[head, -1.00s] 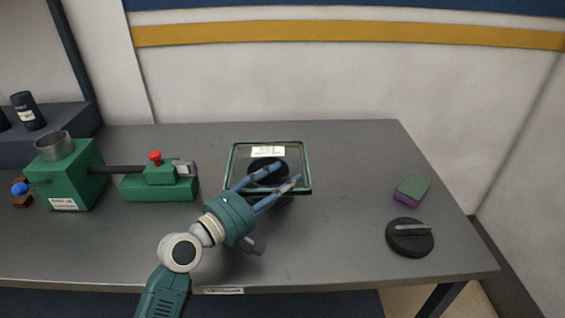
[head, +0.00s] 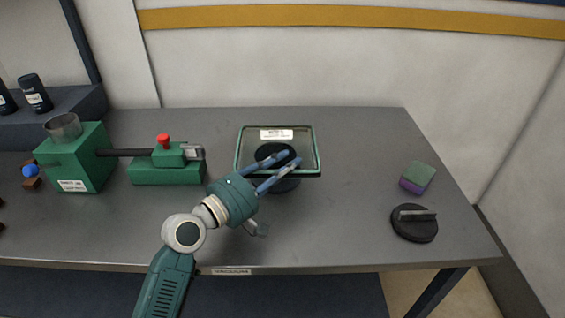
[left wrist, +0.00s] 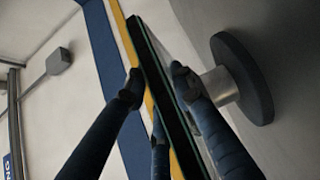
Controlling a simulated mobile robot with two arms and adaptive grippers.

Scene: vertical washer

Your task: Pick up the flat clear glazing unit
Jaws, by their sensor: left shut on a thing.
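The flat clear glazing unit (head: 306,148) is a square glass pane with a dark green edge and a white label at its far side. It is over a round black stand (head: 286,186), seen partly through the glass. My left gripper (head: 283,163) is shut on the pane's near edge. In the left wrist view the glazing unit (left wrist: 160,85) is edge-on between the fingers of my left gripper (left wrist: 157,84). The stand's black disc (left wrist: 243,78) and silver post show to the right; whether the pane touches it is unclear. My right gripper is not in view.
A green machine (head: 92,160) with a metal cup and a green block with a red button (head: 165,172) stand at left on the grey table (head: 340,225). The table's middle right is clear.

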